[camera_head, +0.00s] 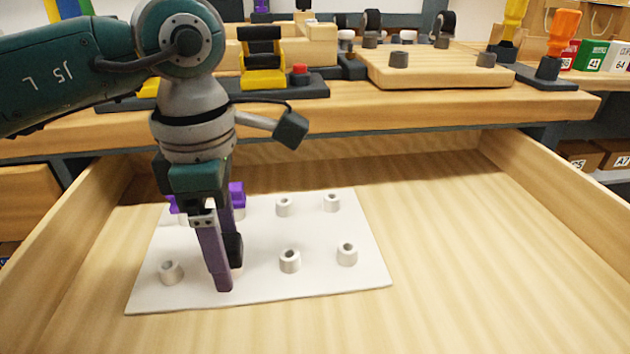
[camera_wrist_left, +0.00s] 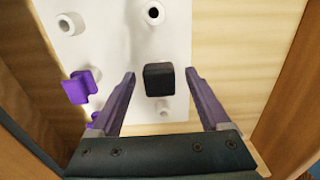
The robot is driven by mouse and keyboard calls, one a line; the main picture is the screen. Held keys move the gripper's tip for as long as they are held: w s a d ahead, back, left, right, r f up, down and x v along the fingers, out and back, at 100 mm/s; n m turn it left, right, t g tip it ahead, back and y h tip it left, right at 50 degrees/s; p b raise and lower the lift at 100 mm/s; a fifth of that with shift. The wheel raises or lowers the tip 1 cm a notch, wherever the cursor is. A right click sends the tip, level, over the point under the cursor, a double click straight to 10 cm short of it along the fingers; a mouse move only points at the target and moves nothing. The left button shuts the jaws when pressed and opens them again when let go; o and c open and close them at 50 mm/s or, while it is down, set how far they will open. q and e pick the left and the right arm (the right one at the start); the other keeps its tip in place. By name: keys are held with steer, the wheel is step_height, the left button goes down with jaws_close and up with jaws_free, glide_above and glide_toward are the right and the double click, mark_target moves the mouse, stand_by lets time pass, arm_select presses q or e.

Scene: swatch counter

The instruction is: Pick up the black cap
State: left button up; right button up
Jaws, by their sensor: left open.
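The black cap (camera_wrist_left: 159,80) is a small dark block over the white board (camera_wrist_left: 176,30), beside a white peg. In the left wrist view it lies between the two fingers of my left gripper (camera_wrist_left: 160,74), with clear gaps on both sides. The fingers are open and point down at the board. In the head view the gripper (camera_head: 226,274) is low over the board, and the near finger partly hides the black cap (camera_head: 235,248). A purple cap (camera_wrist_left: 79,88) stands to the left in the wrist view. My right gripper is not in view.
The white board (camera_head: 320,285) lies in an open wooden drawer (camera_head: 470,230) and bears several white pegs (camera_head: 289,261). The drawer's right side is bare. Behind it, a wooden counter (camera_head: 430,113) holds a yellow-and-black piece (camera_head: 262,60) and a pale wooden block (camera_head: 440,72).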

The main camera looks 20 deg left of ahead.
arm_select(q)
steer(key=shift+f, duration=0.1)
jaws_close()
stand_by(0.6)
